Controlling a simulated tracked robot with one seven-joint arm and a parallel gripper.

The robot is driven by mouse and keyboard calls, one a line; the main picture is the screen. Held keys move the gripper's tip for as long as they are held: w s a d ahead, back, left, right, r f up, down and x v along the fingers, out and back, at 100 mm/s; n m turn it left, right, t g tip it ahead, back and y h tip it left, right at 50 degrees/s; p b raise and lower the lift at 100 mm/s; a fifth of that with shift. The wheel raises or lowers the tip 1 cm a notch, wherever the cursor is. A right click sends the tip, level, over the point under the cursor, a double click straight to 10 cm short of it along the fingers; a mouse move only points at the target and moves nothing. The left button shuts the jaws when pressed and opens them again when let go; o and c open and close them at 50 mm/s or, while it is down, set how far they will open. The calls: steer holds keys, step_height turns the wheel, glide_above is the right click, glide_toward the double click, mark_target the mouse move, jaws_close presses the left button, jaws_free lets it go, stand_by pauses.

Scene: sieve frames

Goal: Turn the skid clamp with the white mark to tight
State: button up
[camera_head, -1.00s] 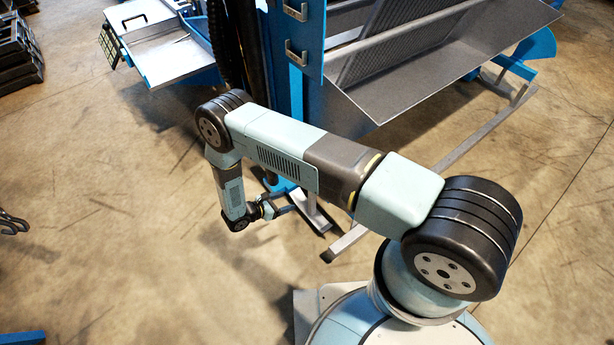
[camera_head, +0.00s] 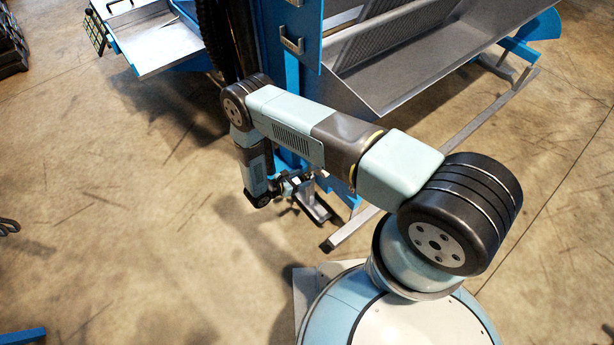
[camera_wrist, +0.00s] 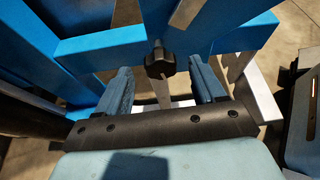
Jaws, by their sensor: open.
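A black clamp knob (camera_wrist: 160,62) sits on the blue frame in the wrist view, just ahead of my gripper and centred between its two fingers. I cannot make out a white mark on it. My gripper (camera_wrist: 162,84) is open, with one finger on each side and a gap to the knob. Nothing is held. In the head view my gripper (camera_head: 298,182) is low beside the machine's blue post, and the knob cannot be made out there. A pale metal skid (camera_head: 352,230) runs along the floor beside it.
The blue sieve machine with its grey trough (camera_head: 400,85) stands at the upper right. A metal tray (camera_head: 158,45) juts out at the upper left. Blue frame beams (camera_wrist: 105,47) lie close around my fingers. The floor (camera_head: 130,200) at left is open.

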mark_target(304, 177)
steer(key=shift+x, duration=2.2)
steer(key=shift+c, duration=0.5)
steer(key=c, duration=0.9)
